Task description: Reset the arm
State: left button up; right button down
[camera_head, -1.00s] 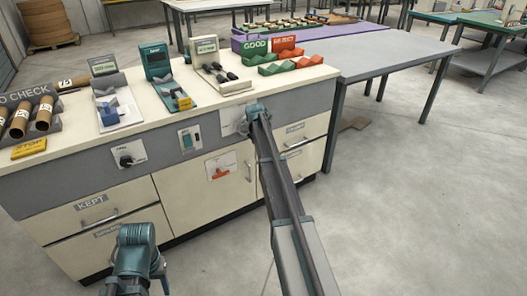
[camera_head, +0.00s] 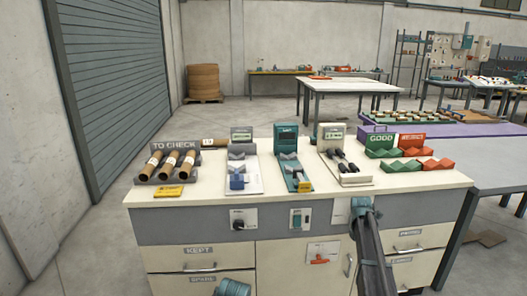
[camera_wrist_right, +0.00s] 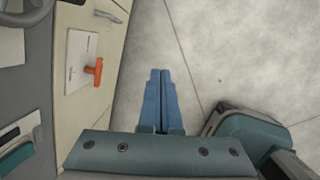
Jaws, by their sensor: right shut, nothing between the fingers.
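My right arm rises from the bottom edge in the head view and ends in a teal joint in front of the bench (camera_head: 285,204); its fingers cannot be made out there. In the right wrist view my right gripper (camera_wrist_right: 160,76) is shut and empty, its blue fingers together over bare floor, beside the cabinet front. A teal part of my left arm shows at the bottom edge of the head view, but its gripper is out of frame.
A TO CHECK rack (camera_head: 168,176) holds brown tubes at the bench's left. Several small devices stand in the middle. Green GOOD and red REJECT holders (camera_head: 438,164) are at the right. An orange-red handle (camera_head: 319,261) is on the cabinet front; it also shows in the wrist view (camera_wrist_right: 95,72).

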jog(key=s+a+m+g+y, duration=0.1)
jog(key=s+a+m, duration=1.5)
jog(key=s+a, duration=1.9)
notch_tip(320, 180, up, 16)
jog(key=w+a+p, duration=0.1)
jog(key=p, duration=1.5)
jog(key=shift+w+r+m+p, duration=0.2)
jog(key=shift+m+p, duration=0.2)
